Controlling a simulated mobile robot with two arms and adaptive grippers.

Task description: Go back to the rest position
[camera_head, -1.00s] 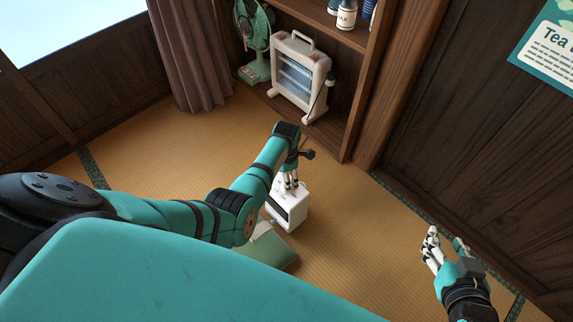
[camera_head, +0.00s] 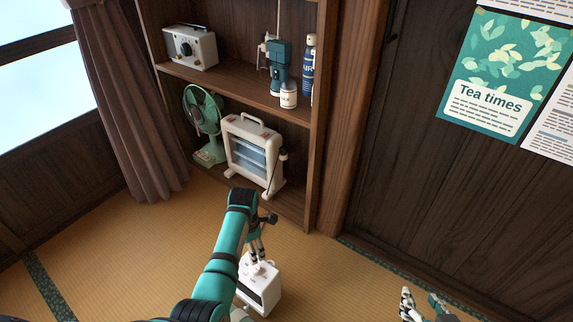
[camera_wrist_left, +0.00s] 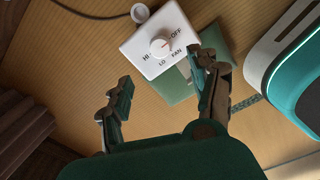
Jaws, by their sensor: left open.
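My left gripper (camera_head: 256,250) is at the end of the teal arm in the head view, just above a white box (camera_head: 262,290) on the tatami. In the left wrist view the left gripper (camera_wrist_left: 161,69) is open, its two fingers wide apart with nothing between them.
A wooden shelf (camera_head: 319,150) holds a heater (camera_head: 253,155), a green fan (camera_head: 207,125), a radio (camera_head: 190,47) and bottles. A curtain (camera_head: 125,110) hangs at left. A dark wall (camera_head: 400,190) stands at right. Tatami (camera_head: 130,250) is clear left of my arm. A green panel (camera_wrist_left: 215,45) lies by the box.

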